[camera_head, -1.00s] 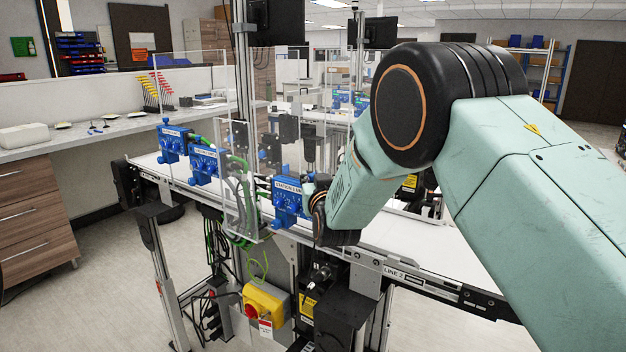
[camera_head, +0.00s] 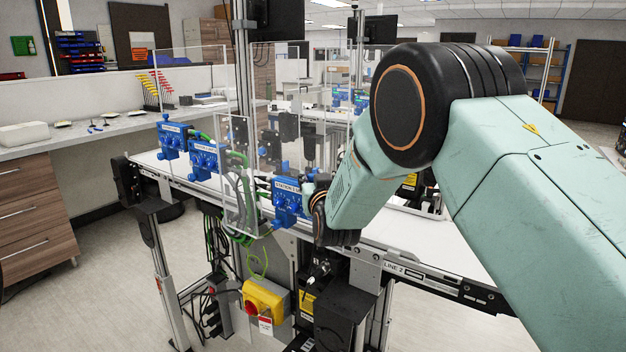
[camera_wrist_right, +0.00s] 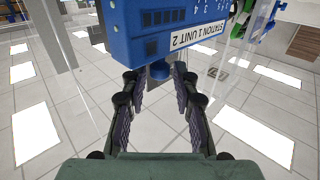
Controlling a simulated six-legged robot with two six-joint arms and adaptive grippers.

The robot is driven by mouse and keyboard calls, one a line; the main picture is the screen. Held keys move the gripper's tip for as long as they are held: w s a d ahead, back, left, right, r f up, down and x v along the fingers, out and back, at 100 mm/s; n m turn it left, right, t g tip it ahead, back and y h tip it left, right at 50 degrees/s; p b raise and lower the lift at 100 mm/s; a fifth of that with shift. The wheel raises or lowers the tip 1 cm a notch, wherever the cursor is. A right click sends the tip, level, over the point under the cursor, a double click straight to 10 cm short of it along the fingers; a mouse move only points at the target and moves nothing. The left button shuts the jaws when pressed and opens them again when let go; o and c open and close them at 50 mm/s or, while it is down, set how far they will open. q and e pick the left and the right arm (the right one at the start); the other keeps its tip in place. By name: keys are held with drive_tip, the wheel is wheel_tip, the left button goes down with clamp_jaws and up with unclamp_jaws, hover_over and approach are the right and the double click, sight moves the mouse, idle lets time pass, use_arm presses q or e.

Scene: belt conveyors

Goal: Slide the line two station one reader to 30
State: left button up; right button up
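The blue reader (camera_head: 287,203) is mounted at the conveyor's near edge, in front of my right forearm. In the right wrist view the blue reader (camera_wrist_right: 200,22) fills the top, with an upside-down label reading "STATION 1 UNIT 2". A small blue-grey knob (camera_wrist_right: 160,70) sticks out below it. My right gripper (camera_wrist_right: 159,86) is open, its fingertips on either side of the knob with gaps showing; contact is not visible. In the head view the right fingers are mostly hidden by the wrist and reader. My left gripper is not in view.
Two more blue readers (camera_head: 171,139) (camera_head: 204,160) stand farther left along the white belt (camera_head: 440,253). Clear panels (camera_head: 237,165) and cables are close left of the near reader. A yellow switch box (camera_head: 265,299) hangs below. A counter is at left.

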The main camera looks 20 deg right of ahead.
drive_tip(key=shift+s+f, duration=0.1)
drive_tip(key=shift+s, duration=0.4)
drive_tip(key=s+a, duration=0.1)
drive_tip(key=s, duration=1)
drive_tip(key=shift+a, duration=0.2)
drive_tip(key=shift+w, duration=0.1)
drive_tip(key=s+f+g+b, duration=0.1)
drive_tip(key=s+f+g, duration=0.2)
drive_tip(key=s+f, duration=0.45)
drive_tip(key=s+d+f+n+g+y+b, duration=0.1)
drive_tip(key=s+f+g+b, duration=0.2)
drive_tip(key=f, duration=0.8)
drive_tip(key=s+f+g, duration=0.3)
drive_tip(key=s+f, duration=0.3)
drive_tip(key=f, duration=0.4)
drive_tip(key=s+f+g+b, duration=0.2)
drive_tip(key=s+f, duration=0.4)
drive_tip(key=s, duration=0.3)
drive_tip(key=s+f+g+b, duration=0.2)
drive_tip(key=s+f+g, duration=0.2)
drive_tip(key=s, duration=0.6)
drive_tip(key=s+f+g+y+b, duration=0.1)
drive_tip(key=s+f+g+b, duration=0.1)
drive_tip(key=s+f, duration=0.7)
drive_tip(key=shift+s+d+g+b, duration=0.2)
drive_tip(key=shift+s+g+b, duration=0.1)
drive_tip(key=shift+g, duration=0.1)
